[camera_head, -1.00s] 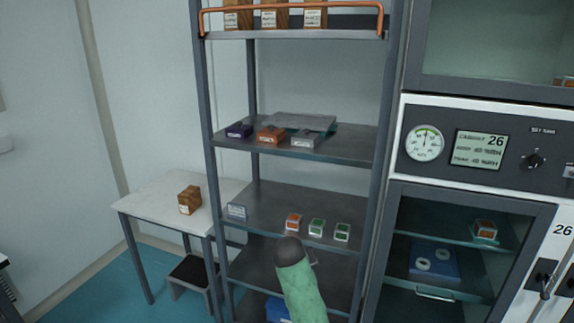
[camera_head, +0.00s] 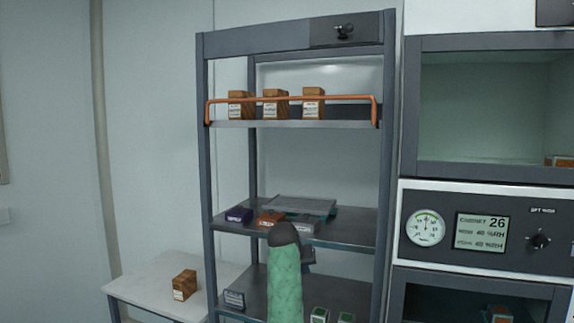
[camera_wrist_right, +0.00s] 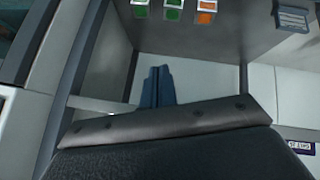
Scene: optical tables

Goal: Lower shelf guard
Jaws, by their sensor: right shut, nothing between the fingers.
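The shelf guard (camera_head: 290,99) is a copper-coloured rail along the front of the top shelf (camera_head: 300,124). It stands raised, its ends bent down at the shelf's sides, and crosses in front of three wooden blocks (camera_head: 275,104). My right arm reaches up in front of the rack, well below the guard. My right gripper (camera_wrist_right: 157,75) is shut and empty in the right wrist view; in the head view my forearm mostly hides it. The guard does not show in the wrist view. My left gripper is not in view.
The middle shelf (camera_head: 350,228) holds several small boxes and a grey plate (camera_head: 300,204). A lower shelf has small green-topped boxes (camera_head: 320,315). A white table (camera_head: 145,285) with a wooden block (camera_head: 184,285) stands left; a cabinet (camera_head: 480,110) stands right. Space before the top shelf is clear.

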